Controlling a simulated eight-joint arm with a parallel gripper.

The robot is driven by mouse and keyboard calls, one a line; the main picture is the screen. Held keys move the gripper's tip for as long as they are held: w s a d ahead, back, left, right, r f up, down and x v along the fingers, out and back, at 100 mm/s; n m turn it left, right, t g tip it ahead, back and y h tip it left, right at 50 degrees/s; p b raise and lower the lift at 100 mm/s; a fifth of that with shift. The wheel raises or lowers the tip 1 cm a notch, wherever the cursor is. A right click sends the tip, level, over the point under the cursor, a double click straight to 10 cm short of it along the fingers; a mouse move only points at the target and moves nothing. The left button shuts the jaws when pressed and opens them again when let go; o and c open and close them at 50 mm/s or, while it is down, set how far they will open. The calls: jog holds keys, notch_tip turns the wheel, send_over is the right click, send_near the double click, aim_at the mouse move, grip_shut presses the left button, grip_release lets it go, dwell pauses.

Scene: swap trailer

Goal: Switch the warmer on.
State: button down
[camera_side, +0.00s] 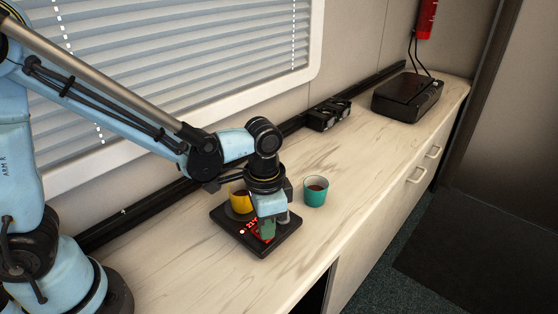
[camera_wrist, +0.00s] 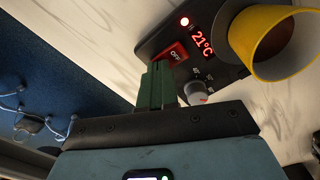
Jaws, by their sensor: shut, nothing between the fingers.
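The warmer (camera_side: 283,247) is a flat black unit on the counter in the side view, with a yellow mug (camera_side: 239,203) on its plate. My gripper (camera_side: 267,237) is shut and empty, pointing down over the panel. In the wrist view its green fingertips (camera_wrist: 159,66) are right beside the switch's lower edge; I cannot tell whether they touch it.
A teal cup (camera_side: 316,190) with dark liquid stands just right of the warmer. The yellow mug (camera_wrist: 244,38) is close to the panel. A black box (camera_side: 407,97) and a small black device (camera_side: 329,115) sit farther along the counter. The counter between is clear.

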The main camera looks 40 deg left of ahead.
notch_tip(320, 180, up, 7)
dwell(1.0)
jog(key=s+a+r+n+t, duration=0.3)
jog(key=a+n+t, duration=0.3)
jog(key=a, duration=0.5)
jog(key=shift+s+a+t, duration=0.2)
jog(key=shift+a+t, duration=0.2)
jog(key=shift+t, duration=0.2)
